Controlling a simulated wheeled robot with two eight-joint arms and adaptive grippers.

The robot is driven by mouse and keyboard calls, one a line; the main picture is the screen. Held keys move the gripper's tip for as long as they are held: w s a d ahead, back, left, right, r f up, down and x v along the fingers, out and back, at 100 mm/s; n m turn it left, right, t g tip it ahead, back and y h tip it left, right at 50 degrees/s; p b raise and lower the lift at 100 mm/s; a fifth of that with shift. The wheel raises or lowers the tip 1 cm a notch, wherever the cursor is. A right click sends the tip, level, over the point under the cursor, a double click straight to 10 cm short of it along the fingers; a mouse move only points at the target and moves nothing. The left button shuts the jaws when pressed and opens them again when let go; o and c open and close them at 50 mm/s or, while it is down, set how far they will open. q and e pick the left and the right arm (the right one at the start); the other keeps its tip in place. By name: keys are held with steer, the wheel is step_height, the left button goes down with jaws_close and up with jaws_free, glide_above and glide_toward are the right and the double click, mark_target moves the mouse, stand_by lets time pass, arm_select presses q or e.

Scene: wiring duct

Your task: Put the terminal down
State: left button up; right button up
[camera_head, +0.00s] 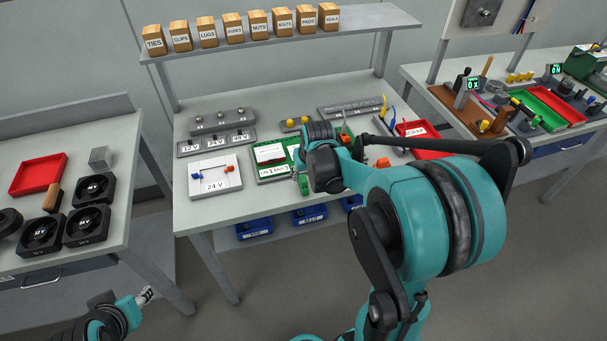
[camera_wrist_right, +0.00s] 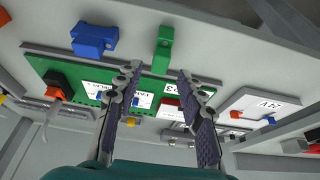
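A green terminal (camera_wrist_right: 163,48) shows in the right wrist view, at the edge of the green board (camera_wrist_right: 55,68). In the head view the terminal (camera_head: 303,185) is a small green piece at the board's front right, partly covered by my right gripper (camera_head: 310,165). In the wrist view the right gripper's fingers (camera_wrist_right: 157,76) are spread, with the terminal between and just beyond the tips. Gaps show on both sides of it. Whether it rests on the table or the board I cannot tell. My left gripper (camera_head: 146,295) is low at bottom left, too small to read.
A blue block (camera_wrist_right: 94,38) and a black-and-orange block (camera_wrist_right: 58,85) are near the board in the wrist view. A white 24 V panel (camera_head: 214,176) stands left of the board. A red tray (camera_head: 420,130) is to the right. Bare table shows along the front edge.

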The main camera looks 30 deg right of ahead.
steer(key=d+p+v, duration=0.1)
steer(key=p+v, duration=0.1)
steer(key=v, duration=0.5)
arm_select(q)
step_height(320, 180, up, 3)
steer(key=shift+f, duration=0.1)
arm_select(e)
steer(key=s+a+r+n+t+y, duration=0.1)
steer(key=s+a+r+n+t, duration=0.1)
steer(key=s+a, duration=1.2)
steer(key=shift+s+a+r+n+t, duration=0.3)
steer(key=shift+a+r+t, duration=0.2)
steer(key=shift+a, duration=0.15)
arm_select(q)
steer(key=shift+c, duration=0.7)
arm_select(e)
steer(key=shift+c, duration=0.6)
arm_select(q)
steer(key=shift+d, duration=0.1)
arm_select(e)
steer(key=shift+d, duration=0.1)
